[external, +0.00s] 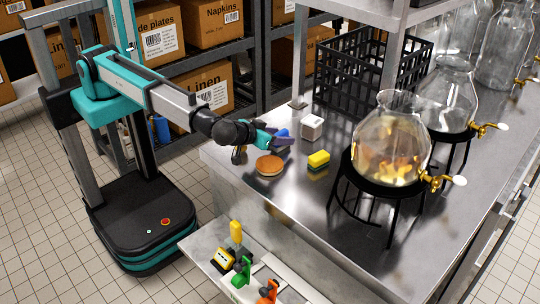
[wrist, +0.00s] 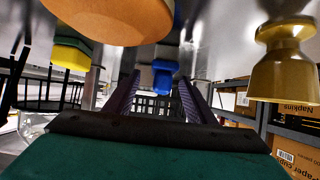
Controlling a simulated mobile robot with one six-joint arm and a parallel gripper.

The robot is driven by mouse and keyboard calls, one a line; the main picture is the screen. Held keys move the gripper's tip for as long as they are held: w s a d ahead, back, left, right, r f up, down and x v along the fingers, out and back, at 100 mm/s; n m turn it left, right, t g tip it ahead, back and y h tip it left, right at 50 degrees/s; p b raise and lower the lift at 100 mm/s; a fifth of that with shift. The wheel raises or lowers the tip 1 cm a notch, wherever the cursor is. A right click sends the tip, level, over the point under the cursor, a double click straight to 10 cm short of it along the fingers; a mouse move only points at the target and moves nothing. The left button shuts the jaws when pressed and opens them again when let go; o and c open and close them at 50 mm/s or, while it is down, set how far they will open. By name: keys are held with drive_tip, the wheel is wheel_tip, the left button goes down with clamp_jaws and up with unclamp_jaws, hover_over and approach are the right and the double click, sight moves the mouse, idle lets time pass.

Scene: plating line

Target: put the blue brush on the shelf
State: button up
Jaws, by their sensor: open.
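The blue brush (external: 282,132) is a small blue shape on the steel counter, partly hidden by my gripper in the external view. In the wrist view the blue brush (wrist: 164,72) shows between and beyond my two purple fingers. My gripper (external: 285,141) is open, low over the counter's left part; in the wrist view its fingers (wrist: 160,88) stand apart with nothing visibly clamped. A steel ledge (external: 222,273) projects below the counter front. A dark rack with shelves (external: 272,82) stands behind; I cannot tell which is the shelf.
A bun (external: 269,165), a yellow-green sponge (external: 318,160) and a white cube (external: 312,127) sit near my gripper. A brass-coloured cup (wrist: 285,68) is at the right in the wrist view. A black crate (external: 365,70) and glass dispensers (external: 390,140) stand farther right. The ledge holds several coloured items.

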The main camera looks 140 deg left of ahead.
drive_tip(key=shift+a, duration=0.15)
drive_tip(key=shift+s+a+f+p, duration=0.1)
drive_tip(key=shift+a+f+p, duration=0.2)
drive_tip(key=shift+a+p, duration=0.3)
drive_tip(key=shift+p+x, duration=0.75)
drive_tip(key=shift+x, duration=1.05)
drive_tip(key=shift+f, duration=0.1)
drive_tip(key=c, duration=1.3)
drive_tip(key=shift+o, duration=0.2)
drive_tip(key=shift+r+b, duration=1.6)
drive_tip(key=shift+r, duration=3.4)
